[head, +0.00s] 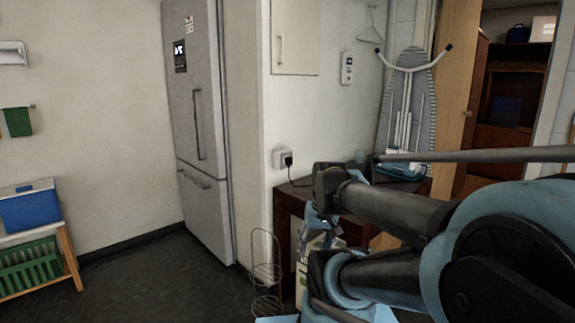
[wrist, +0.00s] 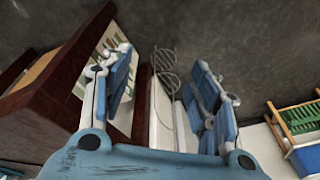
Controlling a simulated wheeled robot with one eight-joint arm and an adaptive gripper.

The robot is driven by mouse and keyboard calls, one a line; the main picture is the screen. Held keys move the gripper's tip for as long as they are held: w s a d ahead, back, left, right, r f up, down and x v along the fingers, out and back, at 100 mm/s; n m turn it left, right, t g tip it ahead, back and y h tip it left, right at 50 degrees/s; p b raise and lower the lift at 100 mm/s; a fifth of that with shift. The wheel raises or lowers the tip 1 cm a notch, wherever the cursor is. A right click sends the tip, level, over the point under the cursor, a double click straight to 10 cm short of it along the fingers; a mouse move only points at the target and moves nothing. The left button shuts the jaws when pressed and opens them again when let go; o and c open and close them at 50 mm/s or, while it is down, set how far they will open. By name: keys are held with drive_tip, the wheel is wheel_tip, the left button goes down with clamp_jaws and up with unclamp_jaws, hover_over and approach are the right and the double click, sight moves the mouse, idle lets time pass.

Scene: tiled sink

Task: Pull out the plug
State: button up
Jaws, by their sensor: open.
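A black plug (head: 288,160) sits in a white wall socket (head: 278,157) in the middle of the head view. Its dark cord runs right, over the top of a dark brown cabinet. In the head view my arm reaches in from the right, and its end is to the right of and below the plug, apart from it. My gripper (wrist: 162,80) is open and empty in the wrist view, its blue fingers wide apart. The plug and socket do not show in the wrist view.
The dark brown cabinet (head: 285,212) stands below the socket, with a blue-and-white iron (head: 400,168) on top. A wire rack (head: 265,270) stands on the floor beside it. A grey fridge (head: 200,130) is left of the socket. Open floor lies at left.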

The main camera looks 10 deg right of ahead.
drive_tip(key=w+a+r+m+t+y, duration=0.1)
drive_tip(key=w+a+r+y, duration=0.15)
drive_tip(key=w, duration=0.45)
drive_tip(key=w+a+r+m+t+y, duration=0.1)
drive_tip(key=w+a+r+y, duration=0.15)
drive_tip(key=w, duration=0.45)
drive_tip(key=m+t+y, duration=0.5)
drive_tip(key=m+t, duration=0.4)
drive_tip(key=t, duration=0.1)
approach(291, 162)
drive_tip(key=shift+w+a, duration=0.2)
drive_tip(key=shift+a, duration=0.1)
drive_tip(key=shift+w, duration=0.1)
drive_tip(key=shift+x, duration=4.45)
drive_tip(key=shift+c, duration=0.2)
